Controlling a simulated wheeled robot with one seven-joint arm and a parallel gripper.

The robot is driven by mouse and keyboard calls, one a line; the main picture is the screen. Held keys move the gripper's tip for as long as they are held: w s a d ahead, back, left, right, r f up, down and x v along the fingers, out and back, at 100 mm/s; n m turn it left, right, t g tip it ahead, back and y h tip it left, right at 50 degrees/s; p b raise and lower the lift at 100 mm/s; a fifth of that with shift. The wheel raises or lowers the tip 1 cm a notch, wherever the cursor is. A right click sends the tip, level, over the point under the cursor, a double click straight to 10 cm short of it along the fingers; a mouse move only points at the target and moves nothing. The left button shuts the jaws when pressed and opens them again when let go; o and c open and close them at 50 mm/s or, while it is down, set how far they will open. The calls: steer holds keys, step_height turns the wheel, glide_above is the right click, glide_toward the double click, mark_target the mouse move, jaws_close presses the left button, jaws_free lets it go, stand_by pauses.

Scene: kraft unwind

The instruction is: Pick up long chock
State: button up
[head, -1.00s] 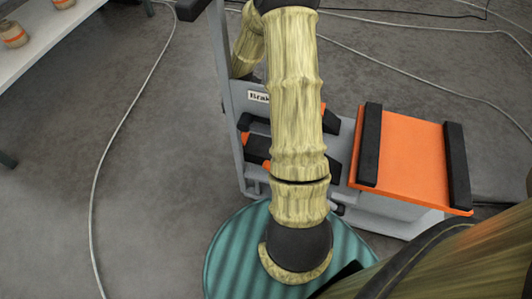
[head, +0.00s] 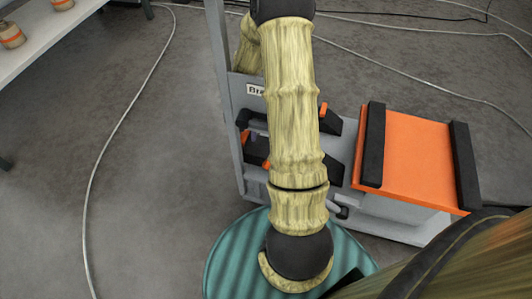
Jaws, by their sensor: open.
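I cannot tell for sure which piece is the long chock. Two long black bars lie along the sides of an orange plate on the right; the left bar (head: 371,145) and the right bar (head: 465,167) are roughly parallel. Shorter black pieces with orange parts (head: 255,150) sit on a grey stand, partly hidden behind my arm. My arm (head: 295,110) runs up the middle of the view and bends over at the top. My gripper is not visible.
The grey stand (head: 222,110) has an upright post and a partly covered label (head: 255,90). The orange plate (head: 415,155) rests on its right part. A white table (head: 40,50) with small cans is at upper left. Cables cross the floor; grey floor (head: 150,200) lies open at left.

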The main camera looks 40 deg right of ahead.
jaws_close()
steer(key=shift+r, duration=0.15)
step_height(320, 180, up, 18)
steer(key=p, duration=1.1)
steer(key=s+d+p, duration=0.4)
steer(key=s+d, duration=0.7)
steer(key=s, duration=0.3)
steer(key=shift+p, duration=0.4)
